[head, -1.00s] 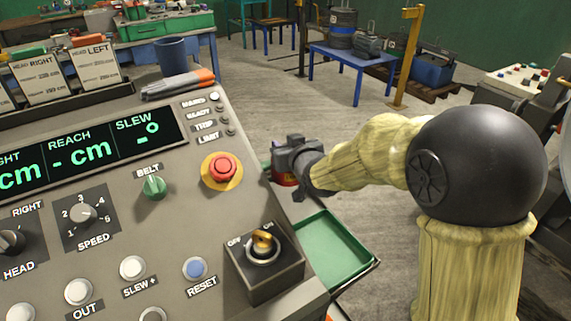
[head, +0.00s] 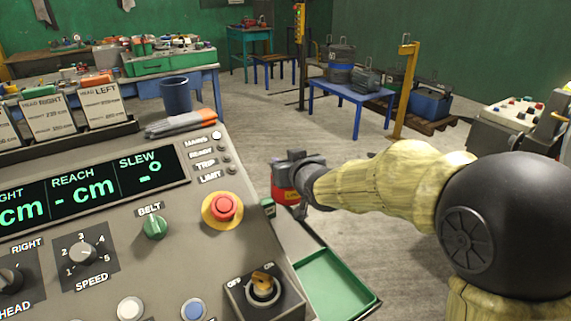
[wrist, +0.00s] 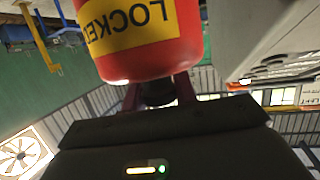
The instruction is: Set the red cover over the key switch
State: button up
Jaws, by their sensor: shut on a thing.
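The key switch (head: 263,287) is a black box with an OFF/ON plate and a yellow key, on the lower right of the sloping grey panel. The red cover (head: 285,196) hangs beyond the panel's right edge, held by my gripper (head: 291,176). In the wrist view the red cover (wrist: 150,62) fills the top, with a yellow band reading LOCKED, inverted in the picture. My gripper's fingers (wrist: 158,95) are shut on it. The cover is clear of the switch, up and slightly right of it in the head view. Its underside is hidden.
A red stop button (head: 223,208) stands up from the panel (head: 185,255) near the switch. A green tray (head: 335,285) is right of the panel. Grey-orange gloves (head: 184,123) and a blue cup (head: 176,95) sit behind. Open floor lies beyond.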

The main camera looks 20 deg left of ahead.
jog(key=shift+w+d+r, duration=0.1)
jog(key=shift+r, duration=0.15)
jog(key=shift+w+d+r+p, duration=0.55)
jog(key=shift+w+r+p, duration=0.2)
jog(key=shift+p, duration=0.35)
jog(key=w+d+f+m+t+h, duration=0.1)
jog(key=w+d+f+m+h, duration=0.2)
jog(key=w+d+f, duration=0.7)
jog(key=s+d+f+m+h, duration=0.1)
jog(key=d+f+h, duration=0.1)
jog(key=d+f, duration=0.8)
jog(key=s+d+f+m+t+h+b, duration=0.1)
jog(key=s+d+f+m+h, duration=0.1)
jog(key=d+f, duration=0.9)
notch_tip(320, 180, down, 4)
jog(key=shift+s+d+r+t+b, duration=0.15)
jog(key=shift+d+t+b, duration=0.05)
jog(key=shift+t+b, duration=0.1)
jog(key=s+d+f, duration=0.2)
jog(key=d, duration=0.1)
jog(key=s+d+f+m+h, duration=0.1)
jog(key=s+d+f, duration=0.1)
jog(key=d+f, duration=0.1)
jog(key=s+d+f+h, duration=0.1)
jog(key=s+d+f, duration=0.1)
jog(key=d+f, duration=0.1)
jog(key=shift+s+f+m+b, duration=0.2)
jog(key=shift+s+m+b, duration=0.05)
jog(key=shift+m+b, duration=0.1)
